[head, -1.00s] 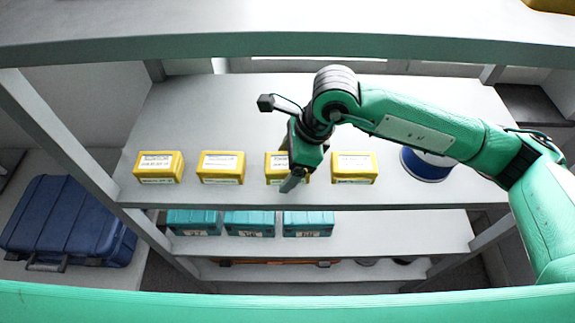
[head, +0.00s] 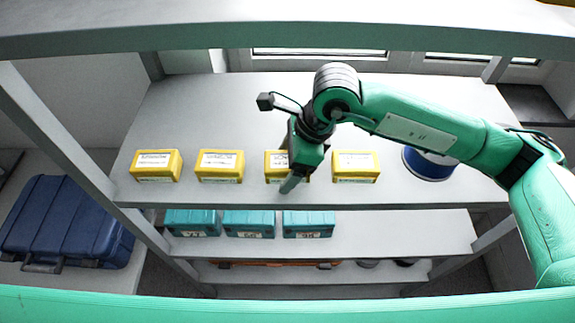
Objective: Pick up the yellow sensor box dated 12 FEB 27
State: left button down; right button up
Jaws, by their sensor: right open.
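Several yellow sensor boxes stand in a row on the upper shelf in the head view: a far-left box (head: 156,166), a second box (head: 219,167), a third box (head: 273,166) and a far-right box (head: 356,167). Each has a white label on top and on the front; the dates are too small to read. My right gripper (head: 290,184) is open and hangs in front of the third box, hiding its right part. I cannot tell whether it touches that box. My left gripper is not in view.
A blue and white round spool (head: 430,165) stands on the shelf (head: 220,110) at right, partly behind my right arm. Several teal boxes (head: 249,224) stand on the shelf below. A dark blue case (head: 65,222) lies at left. A grey beam (head: 280,40) crosses the top.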

jog(key=shift+c, duration=0.2)
jog(key=c, duration=1.1)
jog(key=shift+r, duration=0.1)
